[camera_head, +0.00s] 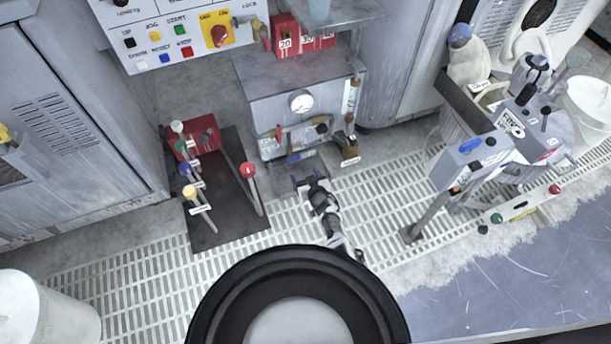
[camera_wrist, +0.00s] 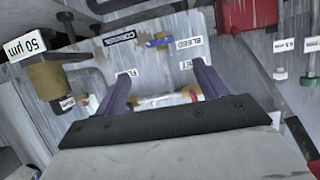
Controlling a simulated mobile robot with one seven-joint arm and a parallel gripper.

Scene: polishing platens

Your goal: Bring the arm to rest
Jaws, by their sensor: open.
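My gripper (camera_head: 309,181) is open in the head view, reaching toward the front of a grey cabinet with a round gauge. In the wrist view my gripper (camera_wrist: 160,82) shows two purple-grey fingers spread apart with nothing held between them. Beyond the fingers is a pale panel (camera_wrist: 185,55) with small labels, a blue handle (camera_wrist: 158,42) and a pipe with brass fittings (camera_wrist: 165,99). Whether the fingertips touch the panel cannot be told. My arm shows in the head view, running from the bottom middle up to the gripper.
A dark plate (camera_head: 226,205) with several coloured-knob levers stands left of my gripper. The grey gauge cabinet (camera_head: 265,100) is just behind it. A brass filter labelled 50 µm (camera_wrist: 46,80) hangs at left in the wrist view. Machinery (camera_head: 480,150) stands right; grated floor (camera_head: 390,195) lies open between.

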